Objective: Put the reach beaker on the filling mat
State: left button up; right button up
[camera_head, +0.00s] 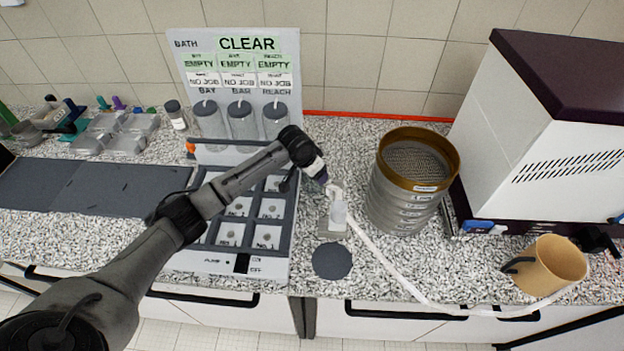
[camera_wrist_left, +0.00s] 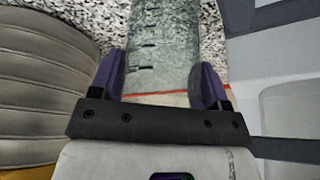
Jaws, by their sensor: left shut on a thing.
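A clear beaker with dark graduation marks (camera_wrist_left: 162,45) sits between the two purple fingers of my left gripper (camera_wrist_left: 163,88), which is shut on it. In the head view, my left gripper (camera_head: 325,182) is between the bath unit and the sieve stack. The whitish beaker (camera_head: 339,214) shows just below it; whether its base touches anything is unclear. A round dark mat (camera_head: 332,261) lies bare on the counter nearer the front edge, apart from the beaker. No label on the held beaker is readable. My right gripper is not in view.
The bath unit (camera_head: 240,263) with numbered wells and lidded jars is left. The brown-rimmed sieve stack (camera_head: 398,205) stands close on the right. A pale hose (camera_head: 385,262) curves toward a tan jug (camera_head: 549,265). A white machine (camera_head: 560,130) fills the back right.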

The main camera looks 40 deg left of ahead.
pick_arm(q)
jog(key=shift+f, duration=1.95)
jog(key=shift+f, duration=0.15)
jog(key=o, duration=1)
jog(key=shift+c, duration=0.2)
jog(key=p+v, duration=0.1)
jog(key=v, duration=1)
jog(key=shift+r, duration=0.25)
jog(key=shift+s+d+r, duration=0.1)
jog(key=shift+s+r, duration=0.1)
jog(key=shift+r, duration=0.15)
jog(key=shift+c, duration=1.1)
